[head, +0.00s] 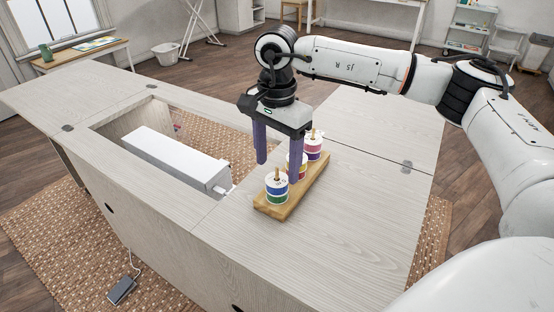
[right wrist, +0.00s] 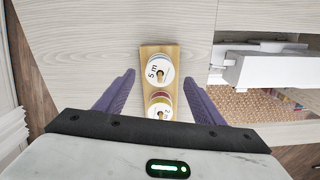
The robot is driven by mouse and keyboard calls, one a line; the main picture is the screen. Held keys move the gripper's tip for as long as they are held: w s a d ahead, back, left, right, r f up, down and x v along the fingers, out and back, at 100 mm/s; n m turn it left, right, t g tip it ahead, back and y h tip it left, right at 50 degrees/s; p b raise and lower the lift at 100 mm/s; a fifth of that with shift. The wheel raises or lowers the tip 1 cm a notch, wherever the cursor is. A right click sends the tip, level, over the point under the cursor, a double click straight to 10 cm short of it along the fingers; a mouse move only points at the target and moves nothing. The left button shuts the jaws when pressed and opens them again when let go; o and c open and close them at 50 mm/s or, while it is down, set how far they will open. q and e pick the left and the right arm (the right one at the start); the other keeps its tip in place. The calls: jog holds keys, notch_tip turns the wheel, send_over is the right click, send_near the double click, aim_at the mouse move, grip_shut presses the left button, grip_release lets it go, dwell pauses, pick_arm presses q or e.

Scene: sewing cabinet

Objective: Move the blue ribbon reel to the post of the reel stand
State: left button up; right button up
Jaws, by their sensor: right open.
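The reel stand (head: 290,205) is a wooden board with posts, lying on the cabinet's right top. On its near post the blue ribbon reel (head: 277,186) sits above a green reel (head: 277,198). From above, a white reel top marked "5 m" (right wrist: 159,69) shows at that end. A middle stack (head: 297,166), partly hidden by a finger, and a far stack with purple and red (head: 314,146) stand behind. My right gripper (head: 278,168) is open and empty, pointing down over the stand. In the right wrist view its fingers flank the board near the middle stack. My left gripper is out of view.
Left of the stand is the cabinet's open well, with a long white machine (head: 175,160) in it. The pale wooden top (head: 345,215) is clear right of and in front of the stand. A black pedal (head: 121,291) lies on the woven rug below.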

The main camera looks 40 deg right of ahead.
jog(key=shift+w+r, duration=0.1)
jog(key=shift+r, duration=0.55)
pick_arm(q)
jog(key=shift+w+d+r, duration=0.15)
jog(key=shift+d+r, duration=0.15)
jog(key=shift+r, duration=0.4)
pick_arm(e)
notch_tip(320, 180, up, 9)
jog(key=shift+r, duration=0.1)
